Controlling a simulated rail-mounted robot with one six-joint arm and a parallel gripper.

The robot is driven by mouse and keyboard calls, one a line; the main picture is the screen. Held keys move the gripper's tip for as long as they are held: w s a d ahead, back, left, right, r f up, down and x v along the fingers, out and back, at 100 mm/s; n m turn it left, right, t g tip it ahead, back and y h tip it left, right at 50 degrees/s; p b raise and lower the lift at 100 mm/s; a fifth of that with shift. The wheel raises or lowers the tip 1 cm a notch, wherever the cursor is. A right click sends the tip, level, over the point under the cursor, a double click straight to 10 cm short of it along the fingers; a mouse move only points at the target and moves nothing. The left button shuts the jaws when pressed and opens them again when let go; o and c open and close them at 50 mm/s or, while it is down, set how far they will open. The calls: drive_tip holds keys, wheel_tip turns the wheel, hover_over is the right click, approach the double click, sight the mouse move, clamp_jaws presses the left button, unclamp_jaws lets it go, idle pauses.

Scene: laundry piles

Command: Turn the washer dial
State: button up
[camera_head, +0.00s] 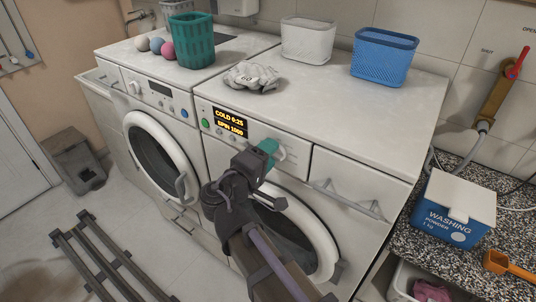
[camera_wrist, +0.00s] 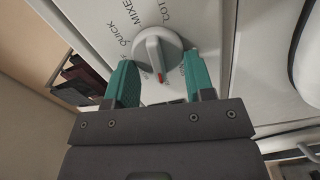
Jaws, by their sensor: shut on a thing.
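The washer dial (camera_wrist: 158,45) is a round pale grey knob with a raised grip bar and a red mark at its lower end. Printed labels around it include QUICK and MIXED. My gripper (camera_wrist: 158,66) has teal fingers on either side of the dial and is shut on it. In the head view my gripper (camera_head: 267,155) reaches the control panel of the right-hand washer (camera_head: 390,165) and hides most of the dial. The washer's display (camera_head: 230,122) reads COLD 0:25, SPIN 1000.
A second machine (camera_head: 115,87) stands at the left. A washing powder box (camera_head: 450,212) sits on the speckled counter at right.

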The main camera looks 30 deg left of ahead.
drive_tip(key=shift+f+n+b, duration=0.2)
drive_tip(key=shift+n, duration=1.7)
drive_tip(key=shift+f+n+b, duration=0.15)
drive_tip(key=shift+f+n, duration=0.05)
drive_tip(key=shift+n, duration=1.7)
drive_tip(key=o, duration=0.9)
drive_tip(key=s, duration=1.1)
